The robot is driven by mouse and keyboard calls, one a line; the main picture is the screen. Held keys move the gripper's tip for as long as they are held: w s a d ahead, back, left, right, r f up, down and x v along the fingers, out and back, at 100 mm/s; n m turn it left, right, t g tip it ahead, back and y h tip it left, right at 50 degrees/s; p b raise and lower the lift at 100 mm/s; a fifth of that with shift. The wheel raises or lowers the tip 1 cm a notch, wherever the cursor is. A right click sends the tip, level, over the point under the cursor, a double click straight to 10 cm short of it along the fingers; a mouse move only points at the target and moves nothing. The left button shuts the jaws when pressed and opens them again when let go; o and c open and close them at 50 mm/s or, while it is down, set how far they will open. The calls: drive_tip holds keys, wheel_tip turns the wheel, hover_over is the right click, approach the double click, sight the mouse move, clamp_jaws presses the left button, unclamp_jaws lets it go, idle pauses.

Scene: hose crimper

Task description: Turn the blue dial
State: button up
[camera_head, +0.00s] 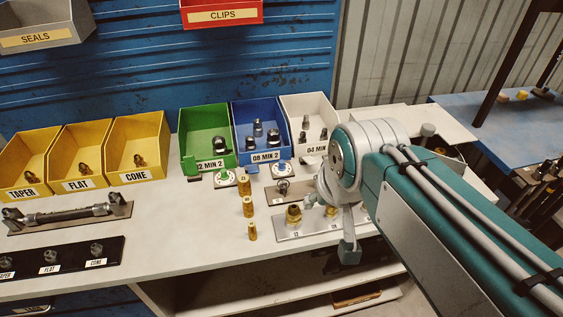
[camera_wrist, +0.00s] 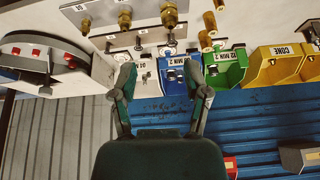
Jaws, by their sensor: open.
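A small blue dial (camera_head: 284,168) on a pale plate sits on the bench in front of the blue bin (camera_head: 262,136). In the head view my arm covers most of the gripper, which is to the right of the dial. No contact with the dial shows.
A green dial (camera_head: 225,177) sits in front of the green bin (camera_head: 205,140). Brass fittings (camera_head: 247,206) stand left of a metal plate with brass fittings (camera_head: 294,214). A white bin (camera_head: 309,115) and yellow bins (camera_head: 137,146) line the back. Bare bench (camera_head: 170,225) lies left of centre.

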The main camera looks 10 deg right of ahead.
drive_tip(key=w+r+m+g, duration=0.1)
drive_tip(key=w+r+m, duration=0.1)
drive_tip(key=w, duration=0.6)
drive_tip(key=m+g, duration=0.4)
drive_tip(key=m, duration=0.2)
hover_over(282, 161)
wheel_tip(282, 161, down, 13)
drive_tip(key=shift+r, duration=0.15)
wheel_tip(282, 161, down, 10)
drive_tip(key=shift+f, duration=0.25)
clamp_jaws()
